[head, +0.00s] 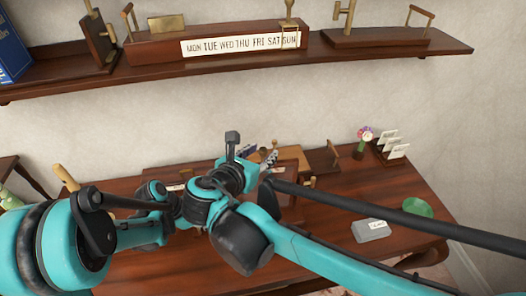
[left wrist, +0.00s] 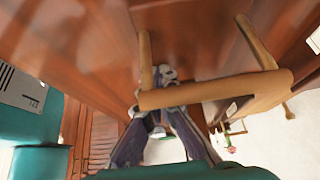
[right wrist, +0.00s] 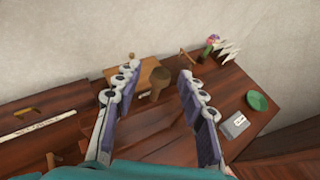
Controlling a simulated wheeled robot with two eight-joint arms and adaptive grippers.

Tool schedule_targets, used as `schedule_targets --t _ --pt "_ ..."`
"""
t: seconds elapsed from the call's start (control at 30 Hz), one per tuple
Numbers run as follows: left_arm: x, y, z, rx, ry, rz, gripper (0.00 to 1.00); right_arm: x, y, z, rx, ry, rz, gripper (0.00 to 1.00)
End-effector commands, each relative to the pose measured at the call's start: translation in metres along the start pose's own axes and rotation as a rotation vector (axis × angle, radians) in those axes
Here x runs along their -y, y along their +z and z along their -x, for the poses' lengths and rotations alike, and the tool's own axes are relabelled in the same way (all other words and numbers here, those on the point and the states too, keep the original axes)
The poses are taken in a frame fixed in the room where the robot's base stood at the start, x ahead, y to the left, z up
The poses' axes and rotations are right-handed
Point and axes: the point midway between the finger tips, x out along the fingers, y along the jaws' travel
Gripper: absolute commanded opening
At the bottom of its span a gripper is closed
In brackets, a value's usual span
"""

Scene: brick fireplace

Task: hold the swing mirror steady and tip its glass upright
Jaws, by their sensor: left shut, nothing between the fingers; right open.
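No mirror glass shows clearly in any view. A light-wood piece with a dark round knob stands at the back of the desk in the right wrist view (right wrist: 143,72); I cannot tell if it is part of the swing mirror. My right gripper (right wrist: 158,72) is open, its fingers apart on either side of the knob in the picture, with nothing held. My left gripper (left wrist: 157,118) is shut and empty, close to a wooden bar handle (left wrist: 215,90) that partly covers its fingertips. In the head view my arms hide much of the desk's middle.
The desk (head: 400,200) also holds a flower in a pot (head: 363,142), a card rack (head: 392,145), a grey block (head: 371,230) and a green dish (head: 418,207). A shelf (head: 240,66) with a weekday strip hangs above. The desk's right part has bare room.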

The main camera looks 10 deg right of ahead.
Motion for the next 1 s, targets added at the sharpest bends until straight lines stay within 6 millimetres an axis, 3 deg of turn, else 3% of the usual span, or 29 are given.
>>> schedule_targets --t 0.3,0.5,1.0 --pt "0.000 0.001 -0.001 0.003 0.000 0.000 0.00 -0.001 -0.001 0.069 0.001 0.005 0.002 0.41" --pt "0.000 0.001 -0.001 0.003 0.000 0.000 0.00 0.000 -0.001 0.098 0.000 0.004 0.000 0.41" --pt "0.000 0.001 -0.001 0.003 0.000 0.000 0.00 0.001 -0.001 0.105 0.000 0.000 -0.001 0.41"
